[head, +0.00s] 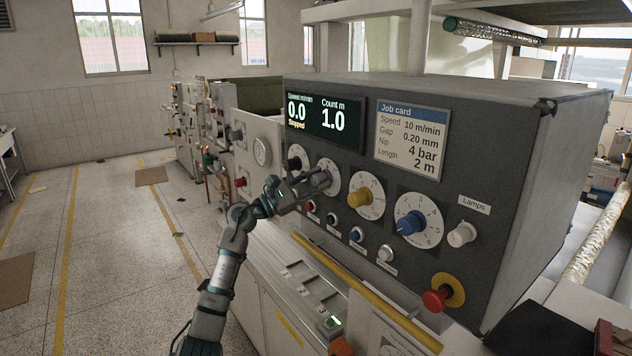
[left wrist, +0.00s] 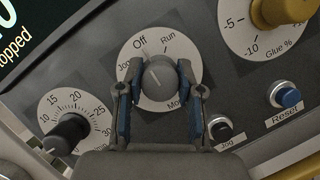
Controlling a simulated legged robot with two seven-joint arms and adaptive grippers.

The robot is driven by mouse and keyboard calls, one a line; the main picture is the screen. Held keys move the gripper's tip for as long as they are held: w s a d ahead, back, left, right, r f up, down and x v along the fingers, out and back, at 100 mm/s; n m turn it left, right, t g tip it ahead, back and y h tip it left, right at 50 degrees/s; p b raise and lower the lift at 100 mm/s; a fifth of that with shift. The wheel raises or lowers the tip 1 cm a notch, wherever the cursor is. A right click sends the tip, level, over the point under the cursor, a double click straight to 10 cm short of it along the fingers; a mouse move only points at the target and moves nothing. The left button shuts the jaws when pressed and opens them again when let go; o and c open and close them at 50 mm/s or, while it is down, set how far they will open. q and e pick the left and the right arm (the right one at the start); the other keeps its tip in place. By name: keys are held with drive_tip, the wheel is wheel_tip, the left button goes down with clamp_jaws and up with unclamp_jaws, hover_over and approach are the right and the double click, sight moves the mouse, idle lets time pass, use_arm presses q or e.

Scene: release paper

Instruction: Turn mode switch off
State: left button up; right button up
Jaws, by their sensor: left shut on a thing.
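The mode switch is a grey round knob (left wrist: 160,82) on a pale dial (left wrist: 128,58) marked Off, Run and Jog. A pale line on the knob seems to lean up toward Off, but I cannot tell exactly. My left gripper (left wrist: 160,88) is shut on the knob, one finger on each side. In the head view the left gripper (head: 316,181) is at the mode dial (head: 331,169) and covers most of the knob. The display (head: 322,113) reads 0.0, Stopped and count 1.0. My right gripper is not in view.
A black knob (left wrist: 68,134) is left of the mode switch; a yellow Glue knob (head: 359,198) and a blue knob (head: 410,222) are right. Push buttons, including blue Reset (left wrist: 288,96), sit below. A red stop button (head: 436,300) and yellow bar (head: 365,290) are lower.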

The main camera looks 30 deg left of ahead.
use_arm(q)
drive_tip(key=shift+w+f, duration=0.1)
drive_tip(key=shift+f, duration=0.1)
drive_tip(key=o, duration=1.1)
drive_tip(key=shift+c, duration=0.2)
drive_tip(key=shift+o, duration=0.6)
drive_tip(key=shift+w+a+f, duration=0.1)
drive_tip(key=shift+w, duration=0.15)
drive_tip(key=shift+s+a, duration=0.25)
drive_tip(key=shift+s, duration=0.15)
drive_tip(key=v, duration=1.1)
drive_tip(key=shift+a+f, duration=0.2)
drive_tip(key=shift+w+d, duration=0.1)
drive_tip(key=shift+d, duration=0.05)
